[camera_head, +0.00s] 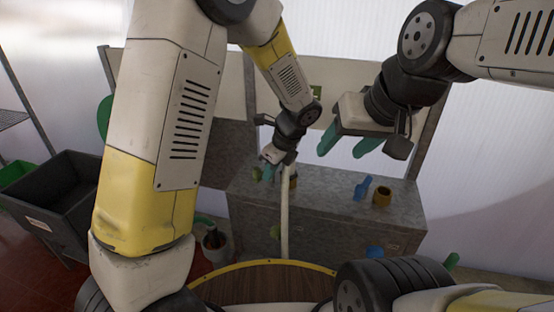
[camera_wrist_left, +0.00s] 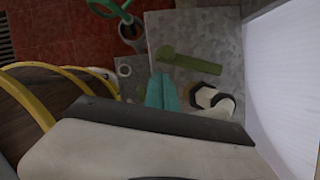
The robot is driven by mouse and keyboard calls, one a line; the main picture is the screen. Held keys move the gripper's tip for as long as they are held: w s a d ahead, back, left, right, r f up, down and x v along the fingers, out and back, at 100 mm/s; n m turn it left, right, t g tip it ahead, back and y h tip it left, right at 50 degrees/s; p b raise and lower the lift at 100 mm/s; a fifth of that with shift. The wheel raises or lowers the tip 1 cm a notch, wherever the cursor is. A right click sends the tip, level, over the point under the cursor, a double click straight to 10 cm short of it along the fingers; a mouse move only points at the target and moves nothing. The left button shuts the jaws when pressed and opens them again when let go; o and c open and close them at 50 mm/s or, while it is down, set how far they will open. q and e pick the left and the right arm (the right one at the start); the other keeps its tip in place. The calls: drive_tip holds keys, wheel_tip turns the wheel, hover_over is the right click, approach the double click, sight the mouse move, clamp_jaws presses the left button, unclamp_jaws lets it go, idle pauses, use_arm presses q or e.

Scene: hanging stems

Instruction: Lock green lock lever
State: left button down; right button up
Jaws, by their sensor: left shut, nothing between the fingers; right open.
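The green lock lever (camera_wrist_left: 190,62) shows in the left wrist view as an olive-green bar with a rounded end, lying over a grey metal surface. In the head view a small green part (camera_head: 257,174), probably the same lever, shows beside my left gripper. My left gripper (camera_head: 268,172) is shut and empty; its teal fingertips (camera_wrist_left: 161,92) are together near the lever's rounded end. I cannot tell whether they touch it. My right gripper (camera_head: 352,144) is open and empty, raised above the right part of the grey box.
The grey metal box (camera_head: 325,190) carries a blue lever (camera_head: 362,187) and a brown ring (camera_head: 382,197). A white pipe (camera_head: 285,215) rises in front of it. A white and black ring (camera_wrist_left: 213,100) is near the left fingers.

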use_arm(q)
drive_tip(key=shift+w+a, duration=0.4)
drive_tip(key=shift+a, duration=0.05)
